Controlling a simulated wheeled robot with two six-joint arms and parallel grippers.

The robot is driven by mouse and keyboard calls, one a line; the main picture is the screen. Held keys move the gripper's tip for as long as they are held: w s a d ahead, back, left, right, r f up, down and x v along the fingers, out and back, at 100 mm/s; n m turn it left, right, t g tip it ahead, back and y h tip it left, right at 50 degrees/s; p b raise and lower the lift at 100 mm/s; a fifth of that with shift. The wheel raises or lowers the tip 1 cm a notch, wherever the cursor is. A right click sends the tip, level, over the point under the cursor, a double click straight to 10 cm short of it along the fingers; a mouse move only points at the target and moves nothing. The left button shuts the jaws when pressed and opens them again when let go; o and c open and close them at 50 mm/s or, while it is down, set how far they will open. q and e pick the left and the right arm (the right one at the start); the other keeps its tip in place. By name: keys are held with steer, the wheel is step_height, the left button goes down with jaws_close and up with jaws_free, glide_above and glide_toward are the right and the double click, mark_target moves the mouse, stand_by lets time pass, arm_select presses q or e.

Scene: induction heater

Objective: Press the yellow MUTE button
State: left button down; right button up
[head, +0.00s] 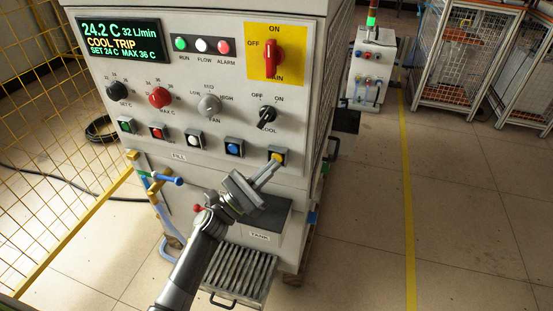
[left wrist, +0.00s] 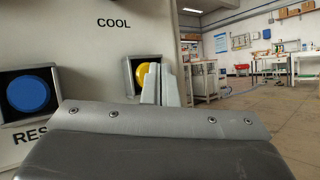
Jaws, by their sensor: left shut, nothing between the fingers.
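The yellow button (head: 277,157) sits in a dark square frame at the lower right of the cabinet's front panel. It also shows in the left wrist view (left wrist: 142,72), partly hidden behind my fingers. My left gripper (head: 272,167) is shut and empty, with its fingertips at the yellow button. In the left wrist view the fingertips (left wrist: 160,75) overlap the button's right side. I cannot tell whether they touch it or whether it is pushed in. The button's label is hidden. My right gripper is not in view.
A blue button (head: 233,148) sits just left of the yellow one, and the black COOL knob (head: 266,116) is above. The display (head: 119,41) reads COOL TRIP. A blue-handled valve (head: 165,179) sticks out at the left. Open floor (head: 370,220) lies right of the cabinet.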

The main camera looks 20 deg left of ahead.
arm_select(q)
steer(key=shift+w+b, duration=0.5)
stand_by(0.5)
stand_by(0.3)
steer(key=shift+s, duration=0.9)
steer(key=shift+s+a+p, duration=0.1)
steer(key=shift+s+p, duration=0.35)
steer(key=shift+s, duration=2.05)
